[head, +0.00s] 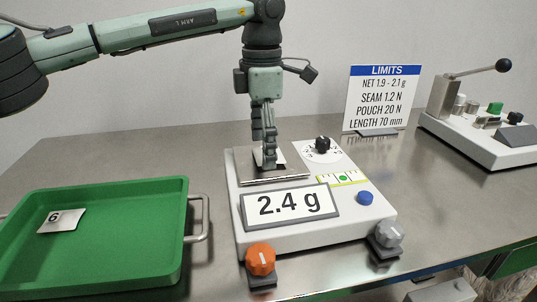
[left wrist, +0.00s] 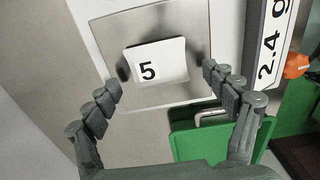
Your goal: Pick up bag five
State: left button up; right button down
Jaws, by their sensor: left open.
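Bag five (left wrist: 172,66) is a small white bag marked 5, lying flat on the scale's metal pan (left wrist: 118,35) in the left wrist view. In the head view only white edges of it show behind my fingers. My left gripper (head: 267,150) points straight down over the pan. In the left wrist view its fingers (left wrist: 163,79) are open, one towards each side of the bag, with nothing between them gripped. How far the fingertips are above the pan is hard to tell. The scale (head: 300,228) reads 2.4 g. My right gripper is not in view.
A green tray (head: 120,190) at the left holds a bag marked 6 (head: 62,221). An orange knob (head: 260,259) and a grey knob (head: 388,235) stand at the scale's front. A limits sign (head: 382,98) and a lever device (head: 480,140) are at the right.

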pick_arm(q)
jog(key=shift+c, duration=0.3)
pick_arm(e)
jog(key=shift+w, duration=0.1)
pick_arm(q)
jog(key=c, duration=0.7)
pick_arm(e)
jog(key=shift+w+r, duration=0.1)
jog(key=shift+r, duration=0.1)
pick_arm(q)
jog(key=shift+r, duration=0.1)
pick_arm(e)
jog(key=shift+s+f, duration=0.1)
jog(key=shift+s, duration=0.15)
pick_arm(q)
jog(key=shift+r, duration=0.6)
notch_tip(320, 180, up, 3)
jog(key=shift+f, duration=0.1)
jog(key=s+a+r, duration=0.2)
jog(key=s, duration=0.1)
jog(key=s+a+r+b, duration=0.1)
jog(key=s+a+r, duration=0.1)
jog(key=s+a, duration=0.1)
jog(key=s+a+r, duration=0.2)
jog(key=s, duration=0.1)
jog(key=shift+a+r, duration=0.35)
jog(key=shift+r, duration=0.05)
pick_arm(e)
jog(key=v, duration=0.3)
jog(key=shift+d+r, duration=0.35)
